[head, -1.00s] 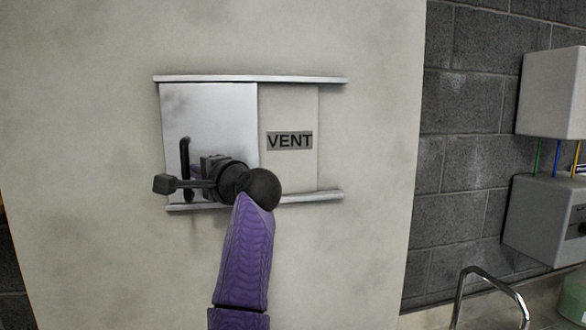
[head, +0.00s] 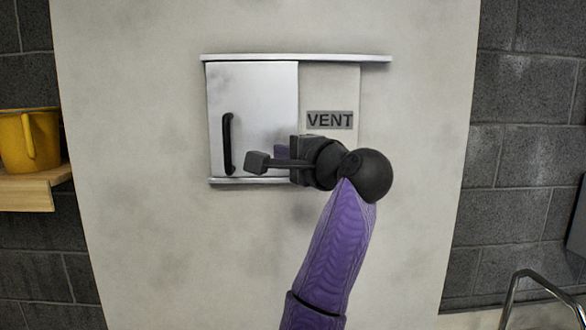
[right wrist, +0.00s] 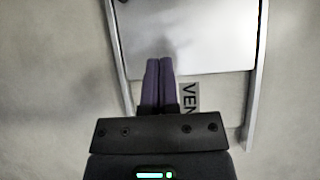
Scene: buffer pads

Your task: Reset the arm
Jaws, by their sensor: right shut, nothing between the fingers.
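A silver sliding panel (head: 260,90) with a black vertical handle (head: 229,143) covers the left part of a wall frame with top and bottom rails. A grey VENT label (head: 330,120) shows on the bare part at its right. My right gripper (head: 280,152) is in front of the panel's lower right, apart from the handle. In the right wrist view its two purple fingers (right wrist: 159,65) are together with nothing between them. My left gripper is out of view.
A yellow pot (head: 30,140) stands on a wooden shelf (head: 27,192) at the left. A metal tap (head: 540,285) shows at the lower right. The pale wall (head: 140,230) around the frame is clear.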

